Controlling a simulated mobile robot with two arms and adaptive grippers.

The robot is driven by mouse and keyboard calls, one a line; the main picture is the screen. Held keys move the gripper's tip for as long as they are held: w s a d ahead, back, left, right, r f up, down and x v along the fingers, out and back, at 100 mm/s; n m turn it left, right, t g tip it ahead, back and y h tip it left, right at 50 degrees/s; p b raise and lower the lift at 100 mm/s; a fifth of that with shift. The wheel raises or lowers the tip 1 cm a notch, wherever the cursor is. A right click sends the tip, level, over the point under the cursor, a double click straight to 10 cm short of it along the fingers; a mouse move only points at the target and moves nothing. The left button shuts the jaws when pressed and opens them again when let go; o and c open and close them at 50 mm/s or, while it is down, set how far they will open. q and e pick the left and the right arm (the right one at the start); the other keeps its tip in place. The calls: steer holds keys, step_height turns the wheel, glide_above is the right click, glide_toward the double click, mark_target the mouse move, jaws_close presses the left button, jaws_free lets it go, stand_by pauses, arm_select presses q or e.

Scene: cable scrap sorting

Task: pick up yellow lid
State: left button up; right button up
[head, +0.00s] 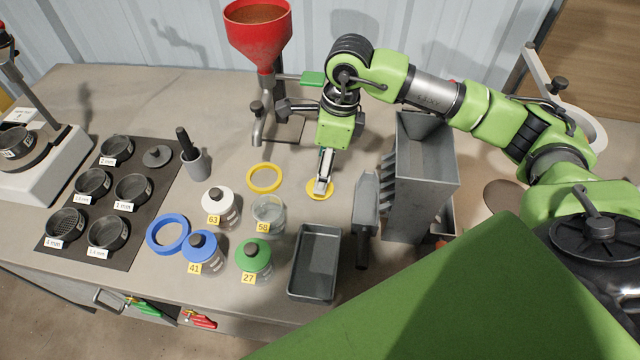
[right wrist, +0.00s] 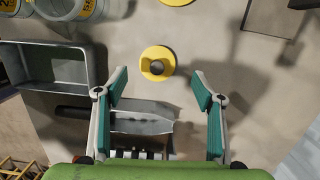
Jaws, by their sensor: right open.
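The yellow lid (head: 313,189) lies flat on the bench below my right gripper (head: 322,180), which partly covers it in the head view. In the right wrist view the yellow lid (right wrist: 146,68) shows whole, a round disc with a dark-topped knob. My right gripper (right wrist: 160,85) is open and empty, its two fingers spread wide. The lid sits just beyond the fingertips in that picture, centred between them, and appears untouched. A clear jar without a lid (head: 268,213), labelled 58, stands left of the lid. My left gripper is not in view.
A yellow ring (head: 264,178) lies left of the lid. Jars with white (head: 217,200), blue (head: 201,245) and green (head: 254,254) lids stand nearby. A grey metal tray (head: 314,292) is in front. A scoop (head: 365,205) and a grey slotted box (head: 425,170) stand to the right.

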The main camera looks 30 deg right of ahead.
steer(key=f, duration=0.1)
steer(key=f+p, duration=0.1)
steer(key=f, duration=0.1)
steer(key=f+p, duration=0.1)
steer(key=shift+s+a+f, duration=0.1)
steer(key=shift+a+f, duration=0.05)
steer(key=shift+a, duration=0.25)
steer(key=shift+f, duration=0.35)
steer(key=shift+c, duration=0.3)
steer(key=c, duration=0.9)
steer(key=shift+r, duration=0.1)
